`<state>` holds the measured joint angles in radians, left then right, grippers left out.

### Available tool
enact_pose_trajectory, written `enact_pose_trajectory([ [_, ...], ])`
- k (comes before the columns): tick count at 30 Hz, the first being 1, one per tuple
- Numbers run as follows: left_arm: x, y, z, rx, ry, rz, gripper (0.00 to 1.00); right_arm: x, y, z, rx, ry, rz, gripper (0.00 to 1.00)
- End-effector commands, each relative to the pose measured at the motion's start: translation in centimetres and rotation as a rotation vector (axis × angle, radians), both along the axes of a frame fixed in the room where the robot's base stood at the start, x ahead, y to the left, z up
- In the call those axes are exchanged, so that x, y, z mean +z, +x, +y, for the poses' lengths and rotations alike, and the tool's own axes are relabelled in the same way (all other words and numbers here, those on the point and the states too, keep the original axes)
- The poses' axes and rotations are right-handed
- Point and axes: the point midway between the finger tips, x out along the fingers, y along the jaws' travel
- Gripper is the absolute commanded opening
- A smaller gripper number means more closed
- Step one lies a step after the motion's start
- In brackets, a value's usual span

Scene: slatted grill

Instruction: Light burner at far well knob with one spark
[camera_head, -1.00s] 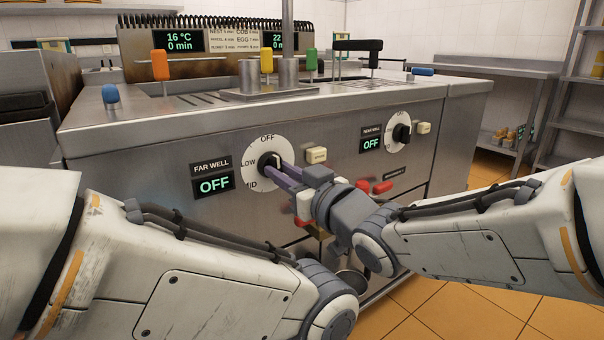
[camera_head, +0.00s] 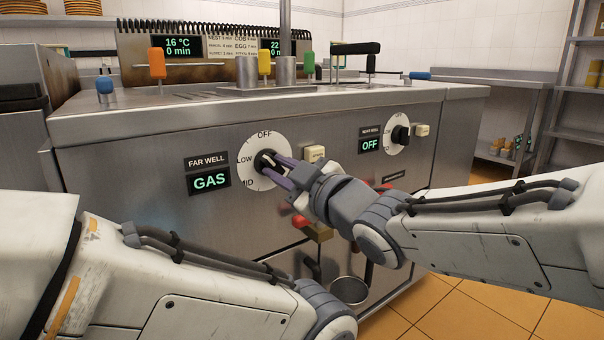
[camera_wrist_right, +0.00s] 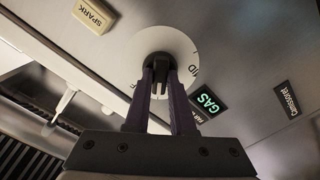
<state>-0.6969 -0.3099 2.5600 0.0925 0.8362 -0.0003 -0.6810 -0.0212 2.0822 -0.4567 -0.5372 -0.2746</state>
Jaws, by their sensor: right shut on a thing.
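The far well knob (camera_head: 266,161) is black, on a white round dial marked OFF, LOW and MID. The dark display (camera_head: 209,180) beside it reads GAS in green. My right gripper (camera_head: 275,168) is shut on the knob; in the right wrist view its two purple fingers (camera_wrist_right: 161,88) hold the black knob (camera_wrist_right: 159,67) from both sides. The cream spark button (camera_head: 314,153) is right of the dial, untouched; it also shows in the right wrist view (camera_wrist_right: 94,15). My left arm is at the lower left of the head view, its gripper out of sight.
The near well knob (camera_head: 401,134) stands farther right, its display (camera_head: 370,145) reading OFF, with another cream button (camera_head: 422,130) beside it. Red knobs or handles sit lower on the panel, partly behind my right gripper. A round metal pot (camera_head: 346,290) is below.

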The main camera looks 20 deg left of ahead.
Motion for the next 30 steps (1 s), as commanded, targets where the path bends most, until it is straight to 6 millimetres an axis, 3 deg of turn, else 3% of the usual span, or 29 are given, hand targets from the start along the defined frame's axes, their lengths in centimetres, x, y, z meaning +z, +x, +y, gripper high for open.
enact_pose_trajectory([
  [15, -0.16, 0.0, 0.0, 0.0, 0.0, 0.0, 0.5, -0.05, 0.08, -0.07, -0.003, -0.017, -0.017, 0.0],
  [16, -0.16, 0.0, 0.0, 0.0, 0.0, 0.0, 0.5, -0.05, 0.08, -0.07, -0.003, -0.017, -0.017, 0.26],
  [18, -0.16, 0.0, 0.0, 0.0, 0.0, 0.0, 0.5, -0.06, 0.08, -0.06, -0.003, -0.017, -0.017, 0.53],
  [30, 0.11, 0.0, 0.0, 0.0, 0.0, 0.0, 0.5, 0.08, -0.29, -0.45, -0.001, -0.016, -0.018, 0.53],
])
